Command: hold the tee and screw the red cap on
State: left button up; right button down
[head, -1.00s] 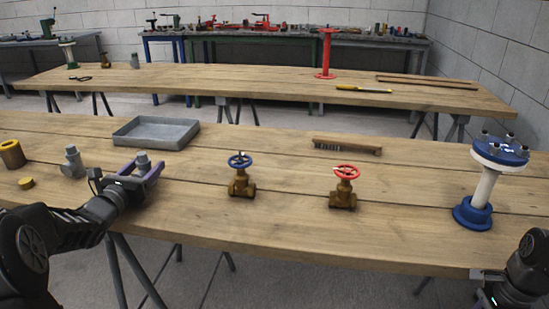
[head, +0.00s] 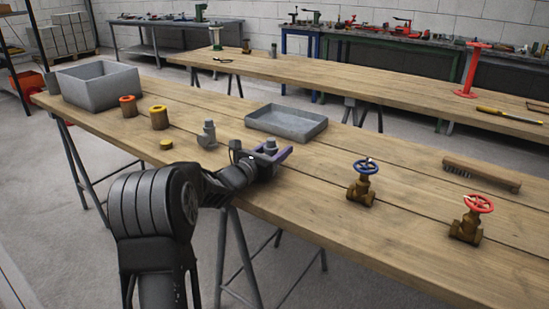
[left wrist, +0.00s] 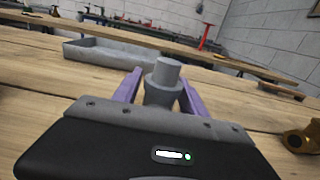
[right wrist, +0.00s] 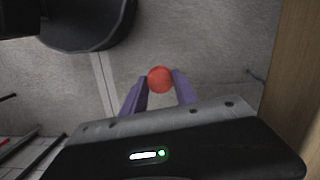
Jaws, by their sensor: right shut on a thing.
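The grey tee (head: 270,145) stands upright between the purple fingers of my left gripper (head: 274,158), near the front edge of the bench. In the left wrist view the tee (left wrist: 164,82) shows its round stub pointing up, with a finger on each side. I cannot tell whether these fingers press on it. My right gripper (right wrist: 159,88) is shut on the round red cap (right wrist: 160,79), held at its fingertips above the grey floor. The right arm is outside the head view.
Nearby are a grey bin (head: 98,88), shallow tray (head: 287,123), blue-wheel valve (head: 362,183), red-wheel valve (head: 469,220) and brush (head: 482,175).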

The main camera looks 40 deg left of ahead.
pick_arm(q)
grip_shut()
dwell(0.3)
jog(key=shift+r, duration=0.15)
dwell(0.3)
notch_tip(320, 180, up, 10)
jog(key=p, duration=0.1)
dwell(0.4)
dwell(0.3)
jog(key=shift+c, duration=1.5)
grip_release()
grip_shut()
